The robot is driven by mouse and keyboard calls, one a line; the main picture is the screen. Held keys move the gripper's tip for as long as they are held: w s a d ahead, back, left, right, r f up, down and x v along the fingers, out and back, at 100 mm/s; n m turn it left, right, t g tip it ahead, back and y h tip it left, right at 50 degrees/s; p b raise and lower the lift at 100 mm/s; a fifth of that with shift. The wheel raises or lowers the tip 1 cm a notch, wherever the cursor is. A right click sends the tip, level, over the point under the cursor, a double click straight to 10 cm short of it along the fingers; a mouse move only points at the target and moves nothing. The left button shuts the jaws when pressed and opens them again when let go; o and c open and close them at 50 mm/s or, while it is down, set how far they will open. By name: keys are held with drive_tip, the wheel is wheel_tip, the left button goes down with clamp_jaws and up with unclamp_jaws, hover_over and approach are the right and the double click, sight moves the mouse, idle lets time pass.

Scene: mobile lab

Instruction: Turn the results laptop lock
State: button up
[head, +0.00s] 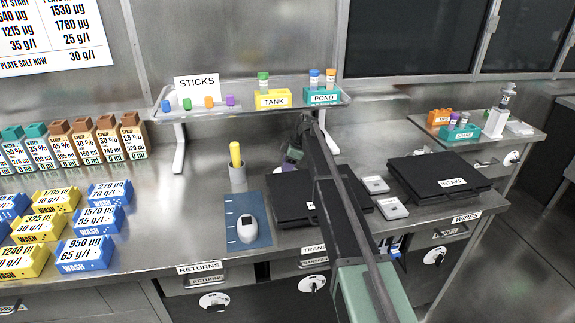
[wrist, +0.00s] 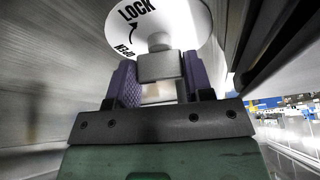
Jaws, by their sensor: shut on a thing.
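In the wrist view, my gripper (wrist: 160,72) has its purple fingers on both sides of a grey block-shaped knob (wrist: 160,64) and is shut on it. The knob stands out from a round white lock plate (wrist: 185,22) marked LOCK and OPEN with a curved arrow. The plate's upper part is cut off by the frame.
Drawers under the bench carry similar white lock plates (head: 213,301). Two small grey boxes (head: 376,185) lie between the laptops. Left are a blue mat (head: 240,205), a yellow-topped holder (head: 237,175) and several wash boxes (head: 85,253). A raised shelf (head: 250,110) stands behind.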

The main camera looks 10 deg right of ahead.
drive_tip(key=shift+n+g, duration=0.4)
drive_tip(key=shift+n, duration=0.9)
drive_tip(key=o, duration=0.9)
